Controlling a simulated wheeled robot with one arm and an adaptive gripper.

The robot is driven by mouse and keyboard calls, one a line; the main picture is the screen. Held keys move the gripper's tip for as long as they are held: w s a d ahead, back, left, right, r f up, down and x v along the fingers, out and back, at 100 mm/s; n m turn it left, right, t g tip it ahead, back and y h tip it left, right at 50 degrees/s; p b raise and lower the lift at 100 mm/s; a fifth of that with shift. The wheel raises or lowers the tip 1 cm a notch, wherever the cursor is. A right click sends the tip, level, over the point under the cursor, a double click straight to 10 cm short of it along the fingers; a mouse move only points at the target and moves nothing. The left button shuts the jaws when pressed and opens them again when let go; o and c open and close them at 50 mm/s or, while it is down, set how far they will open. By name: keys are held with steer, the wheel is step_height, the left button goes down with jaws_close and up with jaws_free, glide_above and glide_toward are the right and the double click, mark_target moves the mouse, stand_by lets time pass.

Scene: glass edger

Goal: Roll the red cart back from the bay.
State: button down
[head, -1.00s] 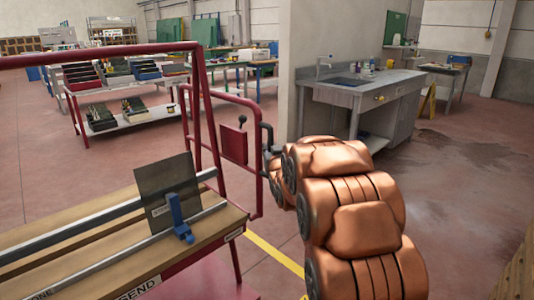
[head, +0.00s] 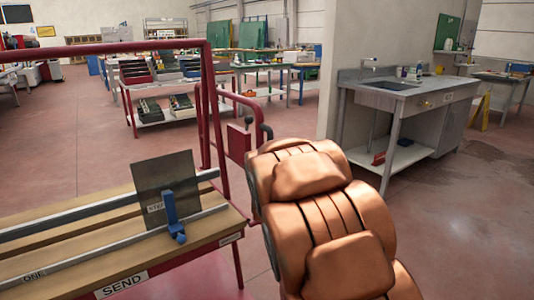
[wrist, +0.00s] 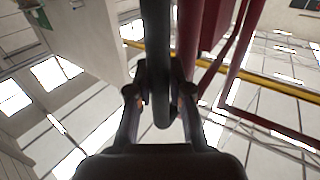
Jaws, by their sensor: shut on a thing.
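The red cart (head: 207,120) stands at the left in the head view, with a red tube frame and a wooden top marked SEND. A dark glass pane (head: 166,185) stands upright on the top behind a blue stop (head: 172,215). In the wrist view my gripper (wrist: 162,95) is shut on a dark bar, the cart's handle (wrist: 155,50), which runs between its fingers. Red cart tubes (wrist: 190,40) show beside it.
A grey sink bench (head: 410,95) stands at the right against a wall end (head: 345,60). Shelved tables with bins (head: 165,105) stand behind the cart. The red floor (head: 440,220) is open at the right and in the middle.

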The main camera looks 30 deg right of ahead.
mark_target(269, 129)
steer(key=shift+w+a, duration=0.1)
steer(key=shift+a, duration=0.1)
steer(key=c, duration=1.3)
jaws_free()
steer(key=shift+a, duration=0.2)
steer(key=shift+o, duration=1.2)
steer(key=shift+d, duration=0.1)
step_height(269, 129, up, 10)
steer(key=shift+r, duration=0.1)
